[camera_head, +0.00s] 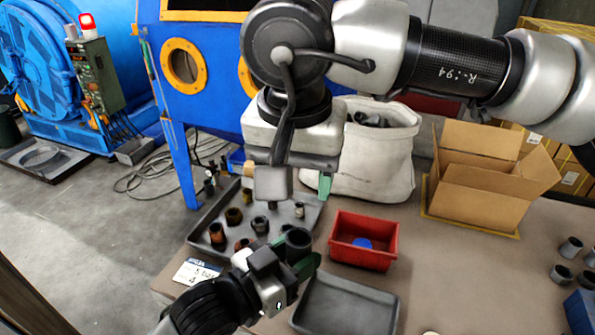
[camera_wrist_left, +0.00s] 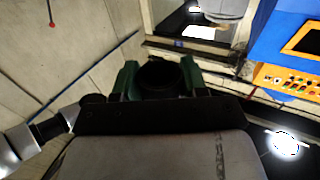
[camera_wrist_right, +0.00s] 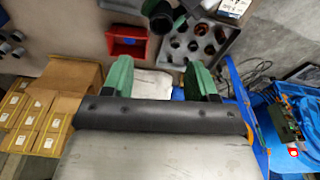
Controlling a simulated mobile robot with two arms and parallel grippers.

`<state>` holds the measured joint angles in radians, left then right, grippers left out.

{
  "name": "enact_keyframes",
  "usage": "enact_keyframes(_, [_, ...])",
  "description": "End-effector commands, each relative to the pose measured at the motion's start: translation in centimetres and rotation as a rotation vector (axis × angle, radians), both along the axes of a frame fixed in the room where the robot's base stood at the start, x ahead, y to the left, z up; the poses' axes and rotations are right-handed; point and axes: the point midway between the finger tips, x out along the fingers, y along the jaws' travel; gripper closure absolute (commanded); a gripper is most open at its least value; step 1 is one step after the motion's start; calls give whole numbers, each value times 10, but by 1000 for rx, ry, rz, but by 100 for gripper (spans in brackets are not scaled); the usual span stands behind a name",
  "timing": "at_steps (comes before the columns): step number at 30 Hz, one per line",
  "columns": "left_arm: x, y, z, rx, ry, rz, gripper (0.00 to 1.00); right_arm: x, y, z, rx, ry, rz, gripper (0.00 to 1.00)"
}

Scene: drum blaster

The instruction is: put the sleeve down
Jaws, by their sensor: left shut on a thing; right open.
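The sleeve (camera_head: 298,240) is a dark, hollow cylinder, held above the table near the front edge of the grey parts tray. My left gripper (camera_head: 299,257) is shut on it, with green jaws on both sides; its opening faces up in the head view. In the left wrist view the sleeve (camera_wrist_left: 160,75) sits between the jaws. My right gripper (camera_head: 288,182) is open and empty above the far part of the parts tray. The right wrist view shows its two green fingers (camera_wrist_right: 160,80) spread apart, with the held sleeve (camera_wrist_right: 160,17) beyond them.
The grey parts tray (camera_head: 208,212) holds several dark and brownish sleeves. A red bin (camera_head: 391,250) with a blue thing inside stands right of the held sleeve. An empty dark tray (camera_head: 345,306) lies in front. A white sack (camera_head: 380,165), an open carton (camera_head: 475,192) and loose sleeves (camera_head: 560,274) are farther right.

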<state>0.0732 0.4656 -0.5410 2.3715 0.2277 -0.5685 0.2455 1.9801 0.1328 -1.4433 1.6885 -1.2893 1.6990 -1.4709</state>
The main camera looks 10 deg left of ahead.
Motion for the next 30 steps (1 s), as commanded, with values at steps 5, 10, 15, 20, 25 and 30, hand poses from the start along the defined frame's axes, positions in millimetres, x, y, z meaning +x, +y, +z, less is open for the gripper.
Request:
enact_keyframes(5, [0, 0, 1, -1, -2, 0, 95, 1, 0, -17, -16, -5, 18, 42])
enact_keyframes(10, [0, 0, 1, -1, -2, 0, 95, 5, -1, -49, -14, -3, 16, 42])
enact_keyframes(15, [0, 0, 1, -1, -2, 0, 95, 10, -1, -81, -12, -2, 15, 42])
enact_keyframes(20, [0, 0, 1, -1, -2, 0, 95, 14, -1, -103, -13, -3, 14, 42])
enact_keyframes(25, [0, 0, 1, -1, -2, 0, 95, 16, -1, -115, -10, -3, 14, 42])
enact_keyframes(30, [0, 0, 1, -1, -2, 0, 95, 16, -1, -118, -10, -4, 14, 42])
